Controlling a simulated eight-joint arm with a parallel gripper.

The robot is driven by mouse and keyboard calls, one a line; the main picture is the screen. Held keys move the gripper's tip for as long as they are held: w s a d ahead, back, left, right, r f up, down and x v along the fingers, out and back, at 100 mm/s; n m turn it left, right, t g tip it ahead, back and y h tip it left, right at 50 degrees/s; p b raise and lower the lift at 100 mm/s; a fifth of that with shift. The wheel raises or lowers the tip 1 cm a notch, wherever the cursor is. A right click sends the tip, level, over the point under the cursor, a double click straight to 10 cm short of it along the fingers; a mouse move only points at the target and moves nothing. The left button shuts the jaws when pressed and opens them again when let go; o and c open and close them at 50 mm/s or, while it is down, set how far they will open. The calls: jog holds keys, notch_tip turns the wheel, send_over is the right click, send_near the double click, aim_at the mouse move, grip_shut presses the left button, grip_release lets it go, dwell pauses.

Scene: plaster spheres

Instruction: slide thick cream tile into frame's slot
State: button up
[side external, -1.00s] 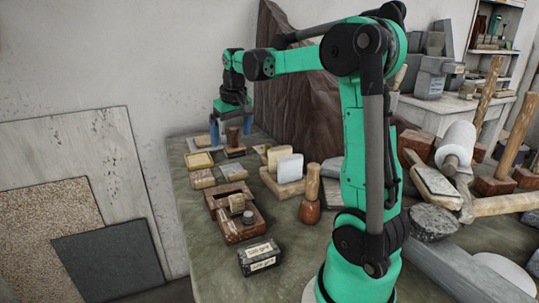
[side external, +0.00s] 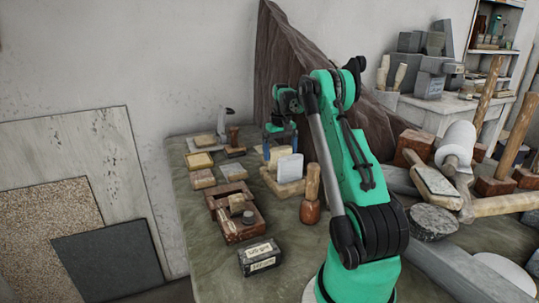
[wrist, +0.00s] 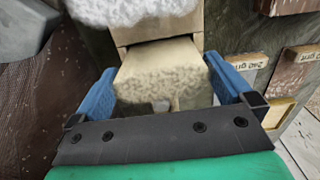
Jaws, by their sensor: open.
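A thick cream tile with a rough face (wrist: 165,72) lies between my finger pads in the wrist view. In the side view the cream tile (side external: 275,154) shows partly behind an upright white slab (side external: 290,167), by a pale wooden holder (side external: 279,188). My gripper (side external: 280,146) is open above and around the tile; its blue fingers (wrist: 160,72) stand on either side. I cannot tell whether they touch it. A brown frame with a rectangular opening (side external: 221,212) lies nearer the camera; I cannot tell whether this is the frame with the slot.
The white slab (wrist: 125,8) is close beyond the tile in the wrist view. A wooden mallet (side external: 310,208) stands right of the holder. Several small labelled blocks and a black labelled box (side external: 259,257) lie on the table (side external: 200,265). A dark draped cloth (side external: 300,75) rises behind.

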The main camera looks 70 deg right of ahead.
jog(key=shift+f, duration=0.1)
jog(key=shift+c, duration=0.2)
jog(key=c, duration=1.1)
jog(key=shift+r, duration=0.55)
notch_tip(320, 180, up, 8)
jog(key=shift+w+a+r, duration=0.15)
jog(key=shift+r, duration=0.05)
jog(key=w+a, duration=0.2)
jog(key=a, duration=0.3)
jog(key=w+a, duration=0.3)
jog(key=a, duration=0.3)
jog(key=w+a+f, duration=0.1)
jog(key=w+a, duration=0.1)
jog(key=a, duration=0.3)
jog(key=shift+w+a, duration=0.25)
jog(key=shift+w, duration=0.15)
